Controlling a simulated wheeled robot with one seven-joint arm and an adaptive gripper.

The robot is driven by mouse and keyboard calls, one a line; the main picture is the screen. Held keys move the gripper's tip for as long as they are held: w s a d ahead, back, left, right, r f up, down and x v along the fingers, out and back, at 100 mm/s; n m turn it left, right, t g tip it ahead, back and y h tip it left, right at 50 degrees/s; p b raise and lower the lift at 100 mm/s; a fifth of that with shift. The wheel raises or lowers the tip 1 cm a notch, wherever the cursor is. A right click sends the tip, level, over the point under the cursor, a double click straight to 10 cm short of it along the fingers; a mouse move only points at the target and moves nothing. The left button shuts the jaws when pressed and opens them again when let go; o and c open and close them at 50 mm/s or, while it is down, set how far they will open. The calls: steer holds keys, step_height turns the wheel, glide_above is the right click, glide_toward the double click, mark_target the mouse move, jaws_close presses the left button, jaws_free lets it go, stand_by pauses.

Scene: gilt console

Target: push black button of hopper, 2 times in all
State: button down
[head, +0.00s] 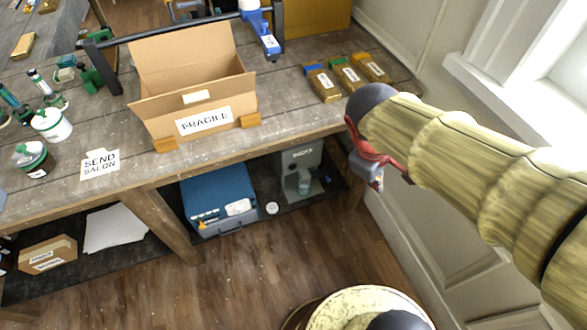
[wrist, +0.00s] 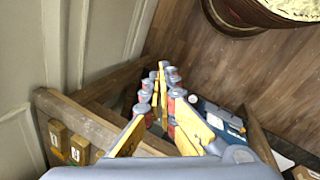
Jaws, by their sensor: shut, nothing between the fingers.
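The grey-green machine (head: 302,170), which I take to be the hopper, stands on the lower shelf under the right end of the bench. A clear cup shows at its front. Its black button is too small to make out. My gripper (head: 376,184) is to the right of the machine, near the bench's right end, pointing down and apart from it. In the wrist view, my gripper (wrist: 163,68) shows its yellow and red fingers brought together, with nothing between them. They hide much of what lies beyond, and I cannot make out the button there.
A blue case (head: 218,198) stands left of the machine, with a small white disc (head: 272,208) between them. The bench top (head: 120,134) overhangs the shelf, holding an open cardboard box (head: 165,110) and gold packets (head: 323,86). A wall (head: 400,222) is close on the right.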

steer(key=s+a+r+m+t+y, duration=0.3)
steer(key=s+r+m, duration=0.3)
steer(key=m, duration=0.2)
steer(key=shift+t, duration=0.3)
